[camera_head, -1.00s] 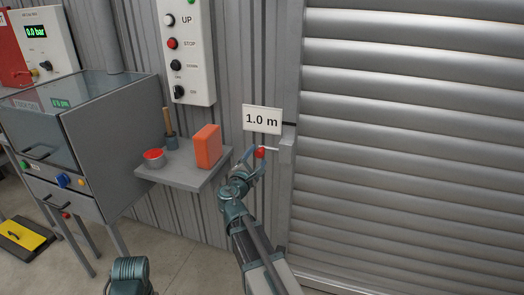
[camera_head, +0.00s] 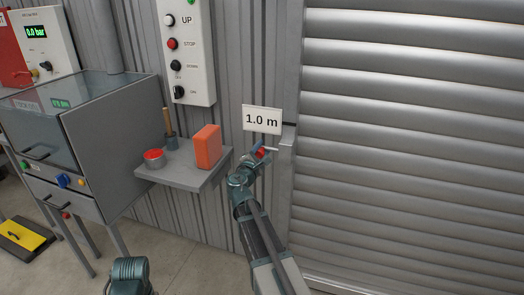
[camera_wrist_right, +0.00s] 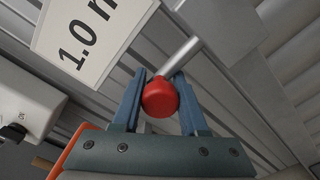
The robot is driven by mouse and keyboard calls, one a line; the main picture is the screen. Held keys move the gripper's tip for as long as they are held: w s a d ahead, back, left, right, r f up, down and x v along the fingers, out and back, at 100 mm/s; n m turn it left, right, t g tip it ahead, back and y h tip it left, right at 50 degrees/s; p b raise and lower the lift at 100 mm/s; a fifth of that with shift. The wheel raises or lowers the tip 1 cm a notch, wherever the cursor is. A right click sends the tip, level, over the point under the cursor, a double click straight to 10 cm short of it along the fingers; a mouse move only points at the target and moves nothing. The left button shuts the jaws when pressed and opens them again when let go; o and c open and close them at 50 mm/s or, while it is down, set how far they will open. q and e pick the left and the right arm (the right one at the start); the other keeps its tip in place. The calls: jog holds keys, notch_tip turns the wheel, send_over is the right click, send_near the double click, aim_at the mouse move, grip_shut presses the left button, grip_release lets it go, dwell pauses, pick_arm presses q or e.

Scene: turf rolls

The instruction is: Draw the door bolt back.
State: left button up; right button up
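The door bolt shows as a thin pale rod with a red knob (camera_head: 261,153) beside the grey door post, below the "1.0 m" sign. In the right wrist view the red knob (camera_wrist_right: 160,98) sits between the two blue fingers, and the metal rod (camera_wrist_right: 180,58) runs from it up and to the right. My right gripper (camera_head: 259,155) is at the knob. Its fingers (camera_wrist_right: 160,90) flank the knob closely and appear to touch it on both sides. Of my left arm, only a link shows at the bottom of the head view; its gripper is out of view.
The roller door (camera_head: 410,150) fills the right side. A shelf (camera_head: 185,178) left of my right gripper carries an orange block (camera_head: 207,147), a red-topped tin (camera_head: 154,159) and a brush (camera_head: 169,130). A control panel (camera_head: 187,55) hangs above. A grey cabinet (camera_head: 115,145) stands left.

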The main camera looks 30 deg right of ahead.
grip_shut()
dwell(1.0)
